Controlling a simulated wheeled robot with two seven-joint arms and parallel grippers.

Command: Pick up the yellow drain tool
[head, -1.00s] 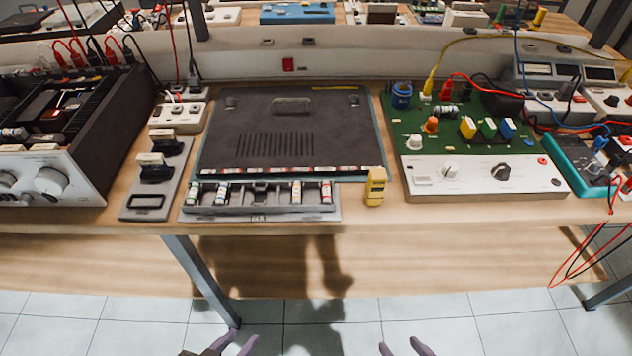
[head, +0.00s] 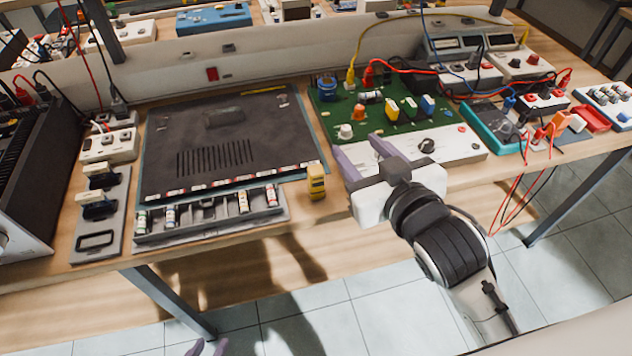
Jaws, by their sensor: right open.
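The yellow drain tool (head: 316,183) stands upright near the front edge of the wooden bench, just right of the grey tray (head: 210,228). My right gripper (head: 364,158) is open and empty, with its purple fingers pointing away from me over the front of the green and white circuit board (head: 455,148). It is to the right of the yellow tool and apart from it. My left gripper (head: 208,347) shows only its purple fingertips at the bottom edge, spread apart and empty, below the bench.
A dark vented panel (head: 225,140) lies behind the tray. A grey holder strip (head: 97,215) and a black amplifier (head: 40,170) stand on the left. Red and black leads (head: 512,205) hang over the front edge at right. A small strip of bare bench surrounds the tool.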

